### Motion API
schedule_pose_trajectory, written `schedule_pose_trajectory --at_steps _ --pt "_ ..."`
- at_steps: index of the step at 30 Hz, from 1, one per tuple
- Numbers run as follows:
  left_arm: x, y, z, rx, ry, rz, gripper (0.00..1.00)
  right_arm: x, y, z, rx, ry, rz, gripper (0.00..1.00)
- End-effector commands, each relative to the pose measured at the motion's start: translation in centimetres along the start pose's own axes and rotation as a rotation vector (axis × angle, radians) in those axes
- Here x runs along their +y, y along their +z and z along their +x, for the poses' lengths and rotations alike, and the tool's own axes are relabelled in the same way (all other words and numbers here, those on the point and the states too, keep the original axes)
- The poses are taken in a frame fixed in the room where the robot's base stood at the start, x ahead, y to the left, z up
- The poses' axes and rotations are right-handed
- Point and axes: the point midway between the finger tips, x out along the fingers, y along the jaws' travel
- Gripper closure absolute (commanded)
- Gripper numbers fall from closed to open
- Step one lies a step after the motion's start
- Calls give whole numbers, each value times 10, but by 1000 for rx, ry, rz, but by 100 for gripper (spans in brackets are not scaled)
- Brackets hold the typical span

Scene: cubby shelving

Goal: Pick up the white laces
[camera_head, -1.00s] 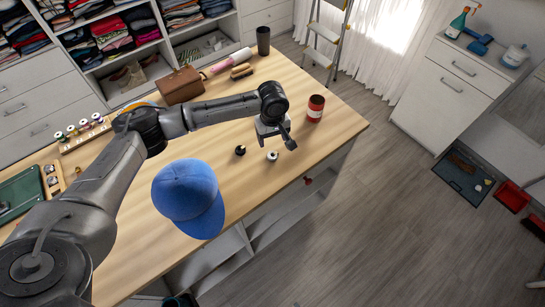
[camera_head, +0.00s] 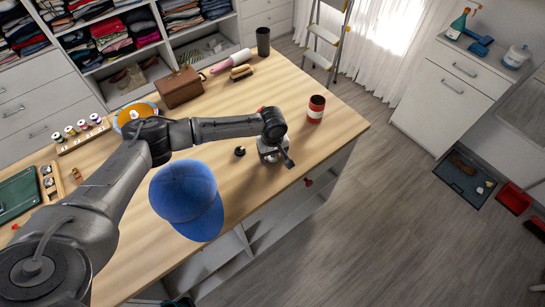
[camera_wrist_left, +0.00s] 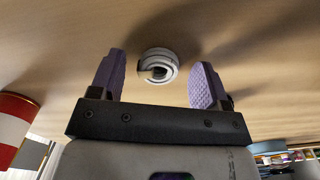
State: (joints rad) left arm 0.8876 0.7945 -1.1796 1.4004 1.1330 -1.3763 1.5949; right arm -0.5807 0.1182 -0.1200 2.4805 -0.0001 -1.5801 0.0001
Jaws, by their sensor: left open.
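The white laces are a small white coil (camera_wrist_left: 158,66) on the wooden table, seen in the left wrist view. My left gripper (camera_wrist_left: 160,70) is open, with its two purple pads on either side of the coil and apart from it. In the head view, my left gripper (camera_head: 273,157) is low over the table near its front right edge and hides the white coil. A small black coil (camera_head: 239,151) lies just to its left. My right gripper is not in view.
A red and white tin (camera_head: 316,108) stands right of the gripper and also shows in the left wrist view (camera_wrist_left: 14,125). A blue cap (camera_head: 186,194) lies left of it at the front edge. A brown box (camera_head: 180,87) and brushes (camera_head: 241,72) are farther back.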

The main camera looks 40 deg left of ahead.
Motion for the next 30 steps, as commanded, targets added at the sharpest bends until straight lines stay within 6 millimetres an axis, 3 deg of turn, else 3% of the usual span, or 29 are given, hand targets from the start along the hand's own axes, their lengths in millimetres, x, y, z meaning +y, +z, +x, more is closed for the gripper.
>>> schedule_pose_trajectory --at_steps 7,23,30 --pt "0 0 0 0 0 0 32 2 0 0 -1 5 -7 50" --pt "0 0 0 0 0 0 83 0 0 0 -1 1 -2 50" --pt "0 0 0 0 0 0 83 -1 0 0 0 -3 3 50"
